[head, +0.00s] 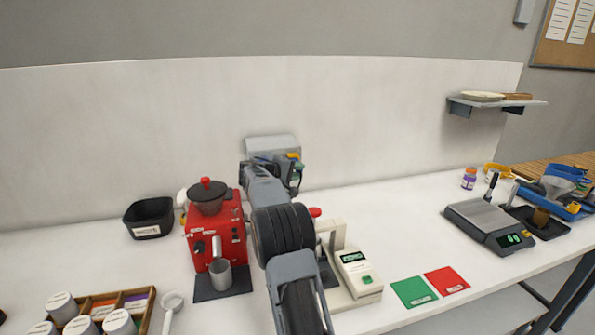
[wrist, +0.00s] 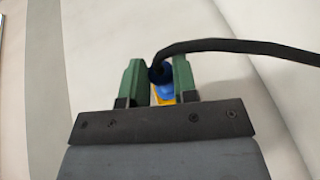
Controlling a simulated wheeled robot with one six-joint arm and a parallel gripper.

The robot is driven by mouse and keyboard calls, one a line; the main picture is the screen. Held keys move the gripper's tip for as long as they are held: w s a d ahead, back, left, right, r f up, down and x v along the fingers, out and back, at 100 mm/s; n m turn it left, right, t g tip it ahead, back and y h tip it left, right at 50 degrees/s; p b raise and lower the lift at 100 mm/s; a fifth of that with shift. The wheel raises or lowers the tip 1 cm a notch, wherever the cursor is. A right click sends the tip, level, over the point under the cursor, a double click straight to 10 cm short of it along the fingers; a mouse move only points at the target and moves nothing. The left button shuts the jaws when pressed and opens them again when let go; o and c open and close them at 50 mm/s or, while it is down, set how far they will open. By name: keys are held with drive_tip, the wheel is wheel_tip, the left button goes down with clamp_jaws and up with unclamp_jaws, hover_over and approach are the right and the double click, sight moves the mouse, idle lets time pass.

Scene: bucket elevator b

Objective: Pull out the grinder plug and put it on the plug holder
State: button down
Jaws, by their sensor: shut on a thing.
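My gripper (wrist: 159,75) has two green fingers shut on a blue plug (wrist: 161,72) in the wrist view. A thick black cable runs from the plug to the right. A patch of yellow shows below the plug between the fingers. In the head view, my arm reaches to a grey box (head: 272,145) at the wall and hides part of it. The plug's tip is hidden, so I cannot tell whether it sits in a socket. The red grinder (head: 214,232) stands left of my arm with a metal cup at its front. I cannot make out the plug holder.
A black bin (head: 148,216) stands left of the grinder. A white device with a display (head: 357,270) is right of my arm, near green (head: 413,291) and red (head: 446,280) cards. A scale (head: 489,224) stands further right. The bench between is clear.

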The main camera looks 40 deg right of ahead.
drive_tip(key=shift+w+d+p, duration=0.2)
drive_tip(key=shift+w+p, duration=0.3)
drive_tip(key=shift+p, duration=0.05)
drive_tip(key=c, duration=0.8)
unclamp_jaws()
drive_tip(key=b+v, duration=0.2)
drive_tip(key=v, duration=1.1)
drive_tip(key=shift+a+b, duration=0.4)
drive_tip(key=shift+r, duration=0.1)
drive_tip(key=s+a+f+t+y, duration=0.1)
drive_tip(key=s+a+f+y, duration=0.4)
drive_tip(key=s+a, duration=0.3)
drive_tip(key=s+a+f+n+t+y, duration=0.1)
drive_tip(key=s+a+f+y, duration=0.4)
drive_tip(key=s+a, duration=0.4)
drive_tip(key=s+a+f+t+y, duration=0.2)
drive_tip(key=s+a+f+y, duration=0.3)
drive_tip(key=s+a, duration=0.3)
drive_tip(key=s, duration=0.3)
drive_tip(key=shift+a+n, duration=0.25)
drive_tip(key=shift+n, duration=0.15)
